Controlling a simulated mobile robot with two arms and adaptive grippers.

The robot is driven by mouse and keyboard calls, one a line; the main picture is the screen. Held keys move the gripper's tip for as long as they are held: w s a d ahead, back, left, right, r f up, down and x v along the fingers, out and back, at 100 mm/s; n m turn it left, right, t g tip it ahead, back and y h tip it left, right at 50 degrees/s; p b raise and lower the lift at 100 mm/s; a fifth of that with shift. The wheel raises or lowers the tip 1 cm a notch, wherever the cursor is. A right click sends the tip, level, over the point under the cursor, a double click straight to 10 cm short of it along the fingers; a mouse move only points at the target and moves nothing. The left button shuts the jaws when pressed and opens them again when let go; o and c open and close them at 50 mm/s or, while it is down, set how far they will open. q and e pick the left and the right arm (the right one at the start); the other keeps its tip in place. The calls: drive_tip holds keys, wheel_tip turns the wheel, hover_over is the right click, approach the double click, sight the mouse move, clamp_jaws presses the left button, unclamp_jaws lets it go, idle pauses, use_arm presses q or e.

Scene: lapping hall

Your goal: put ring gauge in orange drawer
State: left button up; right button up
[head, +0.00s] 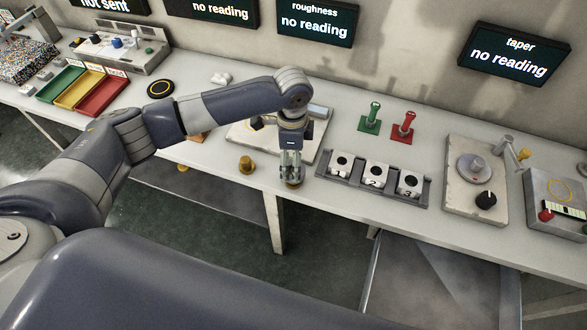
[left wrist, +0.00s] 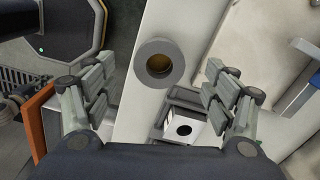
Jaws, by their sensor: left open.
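The ring gauge is likely the grey ring (left wrist: 159,52) in the left wrist view, with a brass-coloured surface showing inside its bore. I cannot tell whether it sits on or around a brass post. An orange panel (left wrist: 40,118) at the left may belong to the orange drawer. My right gripper is not in view.
A rack of numbered white blocks (head: 373,176) stands right of my left gripper. A brass knob-like piece (head: 246,165) stands to its left. Coloured trays (head: 78,90) lie far left.

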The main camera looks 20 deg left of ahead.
use_arm(q)
drive_tip(key=shift+f+p, duration=0.35)
drive_tip(key=shift+f, duration=1.55)
drive_tip(key=c, duration=1.3)
